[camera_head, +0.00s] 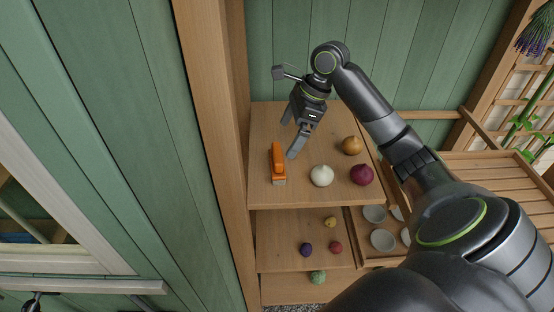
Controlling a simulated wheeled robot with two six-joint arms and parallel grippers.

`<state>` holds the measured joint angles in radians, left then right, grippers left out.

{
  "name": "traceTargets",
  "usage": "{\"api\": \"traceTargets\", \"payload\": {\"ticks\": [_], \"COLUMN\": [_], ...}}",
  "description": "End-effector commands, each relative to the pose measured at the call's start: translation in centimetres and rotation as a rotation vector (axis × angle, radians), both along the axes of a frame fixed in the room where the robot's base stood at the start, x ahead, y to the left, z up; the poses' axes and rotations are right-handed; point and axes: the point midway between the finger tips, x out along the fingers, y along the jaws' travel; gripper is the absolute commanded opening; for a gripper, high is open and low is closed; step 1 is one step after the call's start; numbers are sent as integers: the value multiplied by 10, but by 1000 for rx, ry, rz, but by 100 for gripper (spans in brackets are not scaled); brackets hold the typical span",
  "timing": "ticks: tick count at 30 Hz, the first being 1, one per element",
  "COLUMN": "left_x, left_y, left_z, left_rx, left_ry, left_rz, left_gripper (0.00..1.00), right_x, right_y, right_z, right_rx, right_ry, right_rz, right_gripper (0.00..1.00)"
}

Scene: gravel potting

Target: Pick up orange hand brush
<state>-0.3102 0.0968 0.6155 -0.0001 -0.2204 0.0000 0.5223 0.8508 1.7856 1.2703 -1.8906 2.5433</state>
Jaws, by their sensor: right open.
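The orange hand brush (277,160) lies on the top wooden shelf, near its left side, with its pale bristle end toward the front edge. My right gripper (288,140) is above the same shelf, just up and to the right of the brush, with its fingers pointing down and apart. Nothing shows between the fingers. Whether a fingertip touches the brush cannot be told from this view. My left gripper is not clearly in view.
On the top shelf (300,193) stand a white onion-shaped bulb (321,176), a brown one (351,146) and a purple one (362,175). A lower shelf (280,235) holds several small coloured balls. Grey bowls (382,240) sit at right. A wooden post (215,130) borders the shelf at left.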

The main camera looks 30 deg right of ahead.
Motion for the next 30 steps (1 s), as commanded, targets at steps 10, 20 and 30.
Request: {"api": "traceTargets", "payload": {"ticks": [10,20,30], "left_x": [15,14,12], "left_y": [-21,-14,-13], "left_z": [6,19,18], "left_rx": [-26,-17,-16], "left_ry": [-21,-21,-18], "left_rz": [5,1,2], "left_gripper": [38,38,38], "right_x": [6,16,17], "right_y": [11,21,21], "right_z": [-30,-71,-75], "right_rx": [2,0,-2], "right_ry": [1,1,-1], "right_rz": [0,0,1], "right_gripper": [100,100,93]}}
